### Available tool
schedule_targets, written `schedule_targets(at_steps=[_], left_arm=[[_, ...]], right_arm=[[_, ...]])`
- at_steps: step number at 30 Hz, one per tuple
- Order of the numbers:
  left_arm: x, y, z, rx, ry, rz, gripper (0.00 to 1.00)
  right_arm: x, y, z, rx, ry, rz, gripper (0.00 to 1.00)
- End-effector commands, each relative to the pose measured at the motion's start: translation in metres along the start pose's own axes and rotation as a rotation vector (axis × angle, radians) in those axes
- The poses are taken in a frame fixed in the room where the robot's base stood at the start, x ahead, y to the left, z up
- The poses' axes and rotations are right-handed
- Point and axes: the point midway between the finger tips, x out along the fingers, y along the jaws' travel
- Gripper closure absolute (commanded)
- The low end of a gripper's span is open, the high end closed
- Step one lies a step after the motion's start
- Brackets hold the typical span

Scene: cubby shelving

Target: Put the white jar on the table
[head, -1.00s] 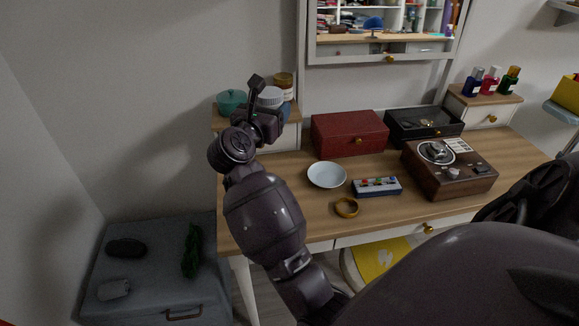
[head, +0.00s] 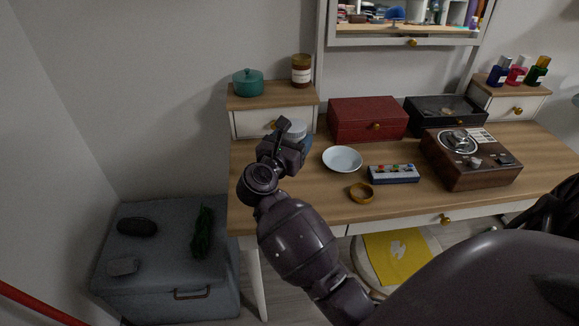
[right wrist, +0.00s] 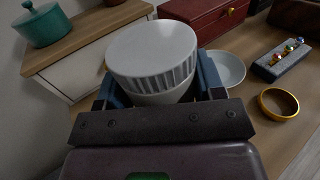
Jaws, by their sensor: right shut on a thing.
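The white jar (head: 297,128) with its ribbed lid is held by my right gripper (head: 292,138) in front of the left small drawer unit in the head view. In the right wrist view the jar (right wrist: 153,52) sits between the two bluish fingers of the right gripper (right wrist: 158,86), which is shut on it. The jar looks roughly upright; its lower part is hidden by the gripper. The wooden table (head: 320,192) lies below it; I cannot tell the exact gap. My left gripper is not in view.
A red box (head: 366,119) is behind. A teal pot (head: 247,82) and brown jar (head: 301,70) stand on the drawer unit (head: 245,123). The table's front left is bare.

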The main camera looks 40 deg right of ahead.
Motion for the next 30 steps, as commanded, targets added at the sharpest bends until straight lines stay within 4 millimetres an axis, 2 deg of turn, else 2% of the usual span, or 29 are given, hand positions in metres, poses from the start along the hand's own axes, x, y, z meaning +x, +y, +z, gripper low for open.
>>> schedule_targets(at_steps=[1,3,10,18,21,30], left_arm=[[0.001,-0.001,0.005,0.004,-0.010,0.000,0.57],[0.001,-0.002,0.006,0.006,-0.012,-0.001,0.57],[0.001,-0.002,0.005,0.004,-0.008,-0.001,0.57],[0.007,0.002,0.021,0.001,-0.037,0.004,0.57],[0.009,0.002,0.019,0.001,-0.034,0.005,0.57],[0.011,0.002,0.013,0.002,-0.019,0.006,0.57]], right_arm=[[0.000,0.000,-0.011,-0.006,-0.001,0.000,0.71],[0.000,0.000,-0.018,-0.004,-0.001,0.000,0.71],[0.000,0.000,-0.032,-0.001,-0.001,0.000,0.71],[0.000,0.000,-0.075,-0.005,0.000,0.000,0.71],[0.000,0.000,-0.080,-0.002,-0.001,0.000,0.71],[0.000,0.000,-0.079,0.003,-0.002,0.000,0.71]])
